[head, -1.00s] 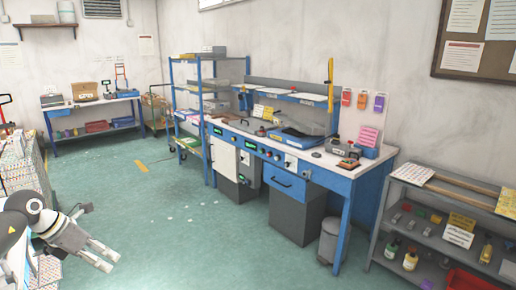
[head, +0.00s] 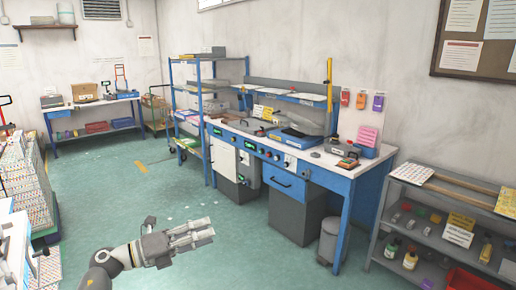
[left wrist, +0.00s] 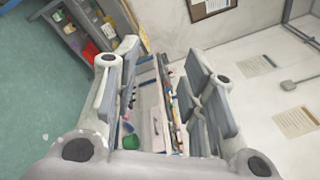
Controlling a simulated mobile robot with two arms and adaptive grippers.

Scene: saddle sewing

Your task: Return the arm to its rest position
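My left gripper (head: 208,230) reaches in from the lower left in the head view, over the green floor in front of the workbench. Its fingers point right and nothing is between them. In the left wrist view the two grey fingers (left wrist: 160,60) stand apart with the background showing through the gap, so it is open and empty. It touches nothing that I can see. My right gripper is in neither view.
A blue-framed workbench (head: 345,187) stands at the centre right. A grey shelf unit (head: 408,230) is at the right and a bin (head: 329,242) stands between them. Stacked boxes (head: 22,170) are at the left. The green floor (head: 120,195) between is clear.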

